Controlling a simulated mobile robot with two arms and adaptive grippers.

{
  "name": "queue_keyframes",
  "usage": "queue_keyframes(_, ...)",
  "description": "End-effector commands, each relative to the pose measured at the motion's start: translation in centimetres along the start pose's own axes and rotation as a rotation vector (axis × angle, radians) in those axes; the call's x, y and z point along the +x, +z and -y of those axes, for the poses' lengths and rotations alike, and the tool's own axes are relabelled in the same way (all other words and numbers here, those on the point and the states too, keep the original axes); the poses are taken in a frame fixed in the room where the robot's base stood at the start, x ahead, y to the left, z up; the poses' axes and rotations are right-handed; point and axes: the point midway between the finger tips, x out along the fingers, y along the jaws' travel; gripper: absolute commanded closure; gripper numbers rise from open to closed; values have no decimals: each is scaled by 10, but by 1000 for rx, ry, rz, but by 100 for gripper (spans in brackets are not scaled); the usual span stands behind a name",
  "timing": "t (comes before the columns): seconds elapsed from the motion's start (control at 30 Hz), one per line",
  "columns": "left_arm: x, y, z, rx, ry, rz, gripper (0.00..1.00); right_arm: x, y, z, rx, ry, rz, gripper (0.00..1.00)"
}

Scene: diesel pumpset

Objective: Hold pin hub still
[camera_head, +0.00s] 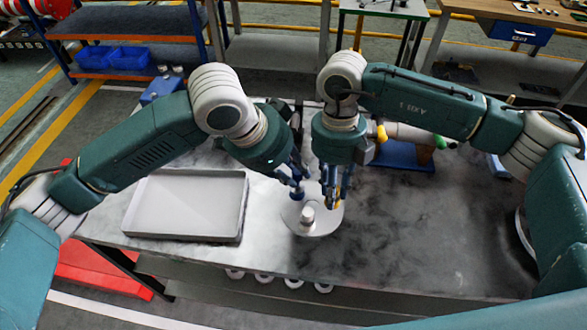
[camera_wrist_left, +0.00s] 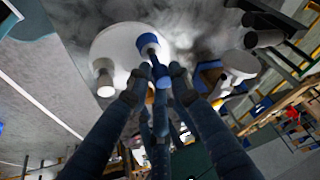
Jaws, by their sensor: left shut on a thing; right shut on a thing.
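The pin hub is a pale round disc (camera_head: 318,225) lying on the metal bench, with a short light cylinder (camera_head: 308,214) standing on it.
An empty grey tray (camera_head: 187,204) lies on the bench to the left. A blue piece (camera_head: 402,155) with a pale cylinder over it is behind my right gripper. The bench top (camera_head: 430,235) at the front right is clear. A shelf with blue bins (camera_head: 125,58) stands behind.

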Motion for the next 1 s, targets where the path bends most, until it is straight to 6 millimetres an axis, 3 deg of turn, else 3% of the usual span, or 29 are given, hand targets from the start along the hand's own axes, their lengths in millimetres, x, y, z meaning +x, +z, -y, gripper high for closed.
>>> queue_keyframes(1.0,16,8,-1,0,0,0,100,0,-1,0,-1,0,-2,100)
